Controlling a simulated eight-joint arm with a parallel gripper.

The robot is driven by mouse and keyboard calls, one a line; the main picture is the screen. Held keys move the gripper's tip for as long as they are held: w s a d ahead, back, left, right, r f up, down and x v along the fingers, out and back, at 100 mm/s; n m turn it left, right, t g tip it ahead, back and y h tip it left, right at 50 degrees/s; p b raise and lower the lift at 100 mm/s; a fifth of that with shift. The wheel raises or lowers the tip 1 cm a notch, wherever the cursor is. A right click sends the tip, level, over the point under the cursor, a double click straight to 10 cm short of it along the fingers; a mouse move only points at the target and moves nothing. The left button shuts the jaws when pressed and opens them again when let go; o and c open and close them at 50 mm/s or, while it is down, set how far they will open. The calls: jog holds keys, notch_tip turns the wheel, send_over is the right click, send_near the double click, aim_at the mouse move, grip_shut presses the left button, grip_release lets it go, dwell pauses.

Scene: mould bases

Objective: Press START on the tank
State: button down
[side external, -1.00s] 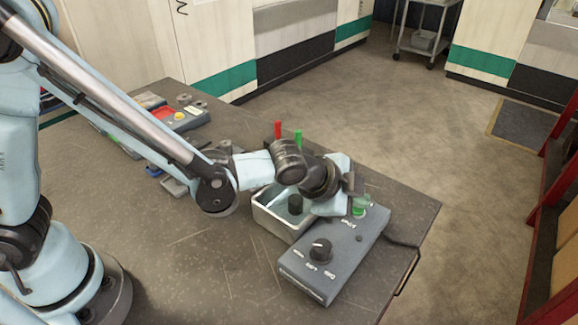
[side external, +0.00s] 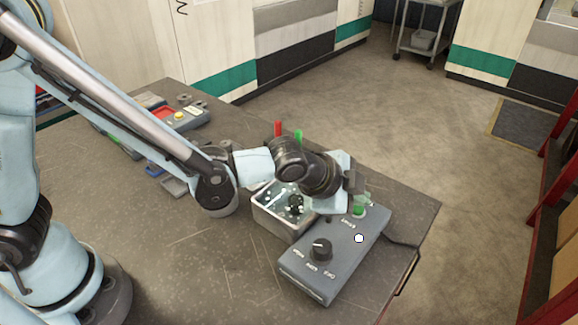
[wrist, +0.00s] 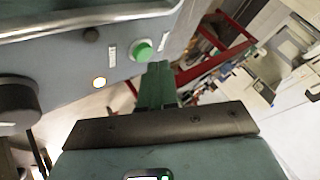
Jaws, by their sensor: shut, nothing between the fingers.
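The tank (side external: 273,222) is a metal basin joined to a grey control box (side external: 300,276). White specks and streaks show in the liquid inside it. The green button (side external: 358,210) is at the far end of the box's top, and it also shows in the wrist view (wrist: 143,50). In the side view the fingers stand just above and behind the button.
A black dial (side external: 320,250) stands on the box's near end. A red rod (side external: 278,130) and a green rod (side external: 298,137) stand behind the tank. Another grey device (side external: 180,120) with a yellow button lies farther left. The front of the table is clear.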

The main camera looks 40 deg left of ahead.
jog(key=shift+r, duration=0.25)
jog(key=shift+r, duration=2.55)
jog(key=s+a+n+y, duration=0.1)
jog(key=s+a+n, duration=0.3)
jog(key=a, duration=0.4)
jog(key=s+a+r+n+g+y, duration=0.1)
jog(key=s+a+n, duration=0.4)
jog(key=a, duration=0.3)
jog(key=s+a+r+n+y, duration=0.1)
jog(key=s+a+n, duration=0.3)
jog(key=a, duration=0.5)
jog(key=shift+s+r+n+y, duration=0.15)
jog(key=shift+s+n+y, duration=0.25)
